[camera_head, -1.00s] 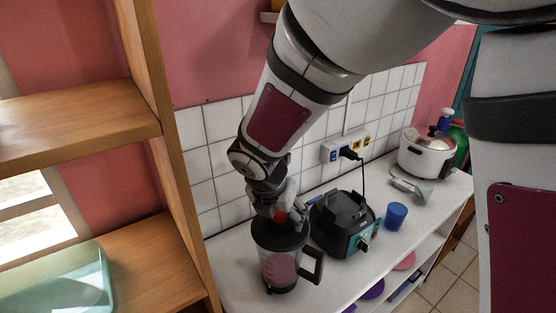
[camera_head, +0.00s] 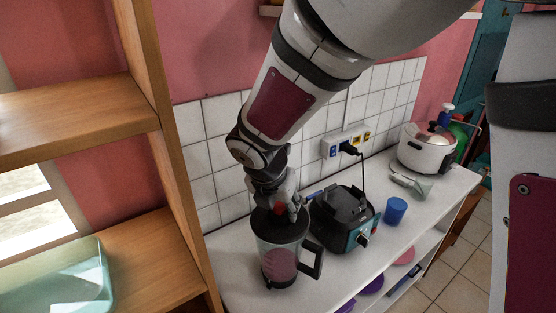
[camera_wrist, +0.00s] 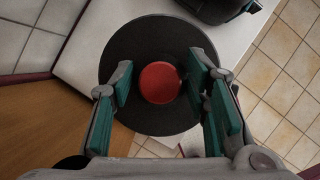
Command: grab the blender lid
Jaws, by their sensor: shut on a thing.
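The blender lid (camera_wrist: 137,48) is a dark round disc with a red knob (camera_wrist: 160,82) at its centre. In the head view the lid (camera_head: 281,228) is at the top of the clear blender jug (camera_head: 279,265), which holds something pink and has a dark handle on its right. Whether a gap separates lid and jug is too small to tell. My gripper (camera_head: 284,203) points down from above, shut on the lid by its knob. In the wrist view the teal-padded fingers of my gripper (camera_wrist: 163,85) stand on either side of the knob.
The dark and teal blender base (camera_head: 345,219) stands just right of the jug. A blue cup (camera_head: 395,211) and a white cooker (camera_head: 426,150) stand farther right on the white counter (camera_head: 235,270). A wooden shelf (camera_head: 165,255) stands close on the left, and a tiled wall (camera_head: 215,150) is behind.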

